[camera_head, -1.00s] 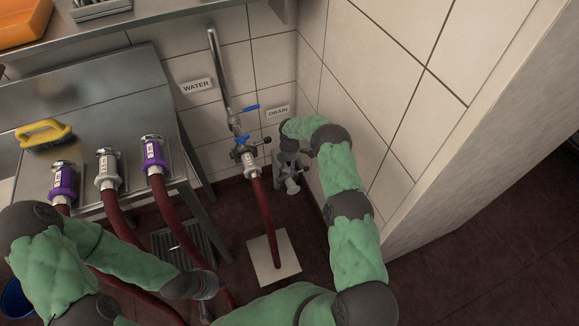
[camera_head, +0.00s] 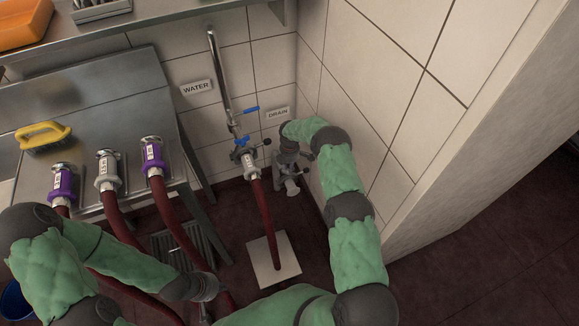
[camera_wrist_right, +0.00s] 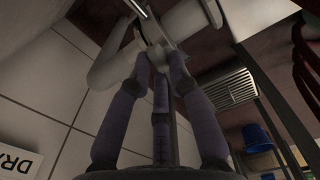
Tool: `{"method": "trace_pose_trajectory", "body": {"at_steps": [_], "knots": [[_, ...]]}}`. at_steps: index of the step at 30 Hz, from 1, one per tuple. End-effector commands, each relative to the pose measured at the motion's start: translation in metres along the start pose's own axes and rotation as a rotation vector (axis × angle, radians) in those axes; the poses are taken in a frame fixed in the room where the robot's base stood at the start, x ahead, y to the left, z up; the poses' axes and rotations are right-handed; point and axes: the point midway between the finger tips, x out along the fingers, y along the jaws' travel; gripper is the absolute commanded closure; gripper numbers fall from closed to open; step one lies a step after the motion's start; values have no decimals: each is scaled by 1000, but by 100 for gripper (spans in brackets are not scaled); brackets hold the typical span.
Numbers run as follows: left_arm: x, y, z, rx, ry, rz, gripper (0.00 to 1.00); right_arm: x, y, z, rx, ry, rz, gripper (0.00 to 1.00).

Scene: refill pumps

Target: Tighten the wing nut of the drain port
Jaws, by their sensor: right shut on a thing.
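The drain port (camera_head: 293,187) is a grey metal fitting low in the wall corner, below the DRAIN label (camera_head: 278,113). My right gripper (camera_head: 290,163) is at its top and hides part of it. In the right wrist view the fingers of my right gripper (camera_wrist_right: 158,68) close together at a small pale metal part on the port (camera_wrist_right: 190,22), in the place of the wing nut; its shape is mostly hidden. My left gripper (camera_head: 207,298) hangs low near the floor, over the red hoses, away from the port; its fingers are too unclear to read.
A water pipe with blue-handled valves (camera_head: 243,143) and a red hose (camera_head: 263,215) stands just left of the port. The tiled wall (camera_head: 390,110) is close on the right. A floor grate (camera_wrist_right: 230,88) lies nearby.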

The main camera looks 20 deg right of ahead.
Motion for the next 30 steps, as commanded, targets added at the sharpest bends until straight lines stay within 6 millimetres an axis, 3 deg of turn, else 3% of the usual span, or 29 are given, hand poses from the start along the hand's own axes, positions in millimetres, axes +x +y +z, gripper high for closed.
{"method": "trace_pose_trajectory", "body": {"at_steps": [30], "knots": [[0, 0, 0, 0, 0, 0, 100, 0, -8, 0, 917, 1, 6, 100]]}}
